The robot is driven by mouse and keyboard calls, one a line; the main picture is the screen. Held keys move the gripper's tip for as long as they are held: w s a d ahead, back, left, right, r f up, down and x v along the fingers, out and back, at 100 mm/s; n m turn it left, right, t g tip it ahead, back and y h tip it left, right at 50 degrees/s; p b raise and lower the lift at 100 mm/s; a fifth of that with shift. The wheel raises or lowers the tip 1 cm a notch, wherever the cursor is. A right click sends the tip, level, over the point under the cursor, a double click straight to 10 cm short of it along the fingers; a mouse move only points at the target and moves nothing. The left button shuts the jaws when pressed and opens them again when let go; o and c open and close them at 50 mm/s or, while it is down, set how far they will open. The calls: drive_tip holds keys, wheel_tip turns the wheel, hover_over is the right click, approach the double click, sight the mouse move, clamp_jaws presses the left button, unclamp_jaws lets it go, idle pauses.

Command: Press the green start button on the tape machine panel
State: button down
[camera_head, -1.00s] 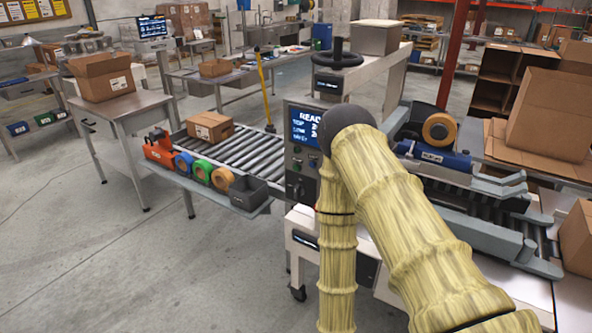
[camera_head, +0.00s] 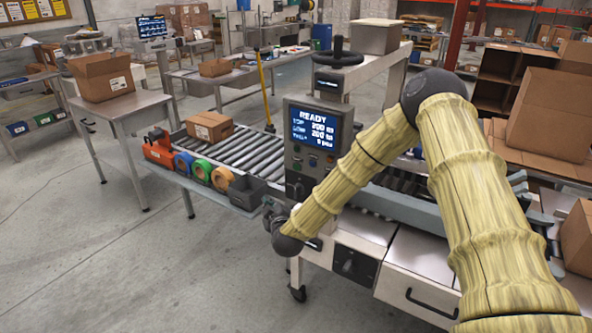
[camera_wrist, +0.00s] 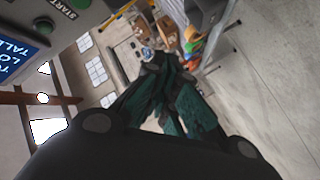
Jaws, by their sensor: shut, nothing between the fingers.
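The tape machine panel (camera_head: 318,135) stands at the middle of the head view, its blue screen (camera_head: 313,127) reading READY. My gripper (camera_head: 271,207) is low and to the left of the panel in the head view, small and dark, apart from the buttons. In the wrist view its dark and teal fingers (camera_wrist: 165,62) are together and empty, pointing past the panel toward the room.
A roller conveyor (camera_head: 245,150) with a cardboard box (camera_head: 210,126) runs left of the panel. Coloured tape rolls (camera_head: 202,171) and a dark bin (camera_head: 246,190) line its front edge, close to my gripper. A black handwheel (camera_head: 338,52) stands above the panel. Open floor lies at the front left.

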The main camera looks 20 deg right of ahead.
sight(296, 167)
drive_tip(key=w+d+r+t+h, duration=0.1)
drive_tip(key=w+d+r, duration=0.1)
drive_tip(key=r, duration=0.3)
drive_tip(key=shift+w+r, duration=0.2)
drive_tip(key=shift+w, duration=0.45)
drive_tip(key=shift+d, duration=0.2)
drive_tip(key=w+d+b, duration=0.1)
drive_tip(key=w+d, duration=0.4)
drive_tip(key=d, duration=0.1)
drive_tip(key=shift+w+d, duration=0.2)
drive_tip(key=shift+d, duration=0.15)
drive_tip(key=shift+w+d, duration=0.5)
drive_tip(key=shift+d, duration=0.15)
idle(2.1)
drive_tip(key=shift+s+a, duration=0.1)
drive_tip(key=shift+a, duration=0.05)
drive_tip(key=shift+s+a, duration=0.45)
drive_tip(key=shift+a, duration=0.05)
